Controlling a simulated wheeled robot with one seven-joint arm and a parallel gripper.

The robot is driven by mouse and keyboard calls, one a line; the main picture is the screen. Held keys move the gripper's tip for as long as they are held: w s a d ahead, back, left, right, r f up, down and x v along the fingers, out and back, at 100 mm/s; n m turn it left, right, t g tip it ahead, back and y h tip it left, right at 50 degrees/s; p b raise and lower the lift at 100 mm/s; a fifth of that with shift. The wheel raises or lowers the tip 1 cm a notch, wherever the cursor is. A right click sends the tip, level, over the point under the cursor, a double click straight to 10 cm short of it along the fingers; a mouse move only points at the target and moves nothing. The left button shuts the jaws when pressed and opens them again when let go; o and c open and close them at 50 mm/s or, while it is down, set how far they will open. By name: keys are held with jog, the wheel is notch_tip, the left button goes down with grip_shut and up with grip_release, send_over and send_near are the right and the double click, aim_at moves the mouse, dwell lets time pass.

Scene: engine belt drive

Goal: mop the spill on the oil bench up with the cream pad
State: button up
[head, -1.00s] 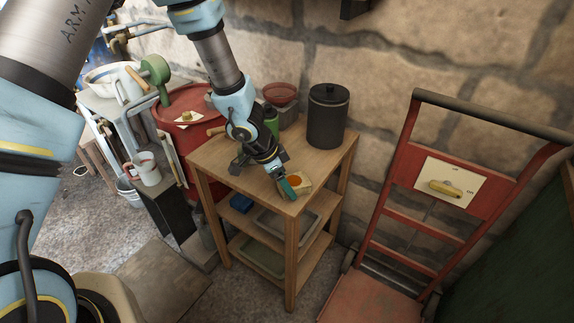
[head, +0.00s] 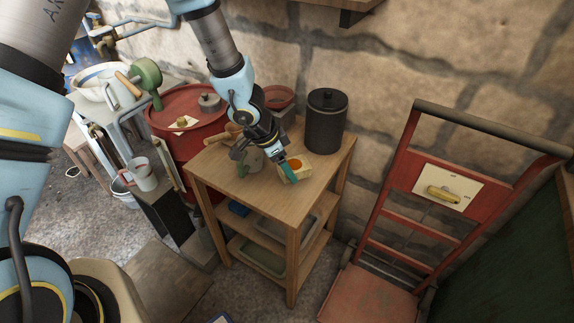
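The cream pad (head: 303,172) is a small pale block with an orange patch on its upper face. It is at my gripper (head: 289,171), low over or on the top of the wooden bench (head: 272,199). A teal fingertip lies along its near left side; the other finger is hidden. The pad has shifted together with the gripper, so the gripper appears shut on it. I cannot make out the spill on the bare bench top, and the arm and pad cover part of it. Whether the pad touches the wood is unclear.
A dark lidded canister (head: 326,122) and a reddish bowl (head: 278,97) stand at the bench's back. A grey-green item (head: 250,160) is partly behind the gripper. A red drum (head: 183,118) stands left, a red hand truck (head: 400,220) right. The bench's front is clear.

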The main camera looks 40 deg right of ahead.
jog(key=shift+r+p, duration=0.95)
jog(key=shift+r, duration=0.5)
jog(key=shift+s, duration=0.15)
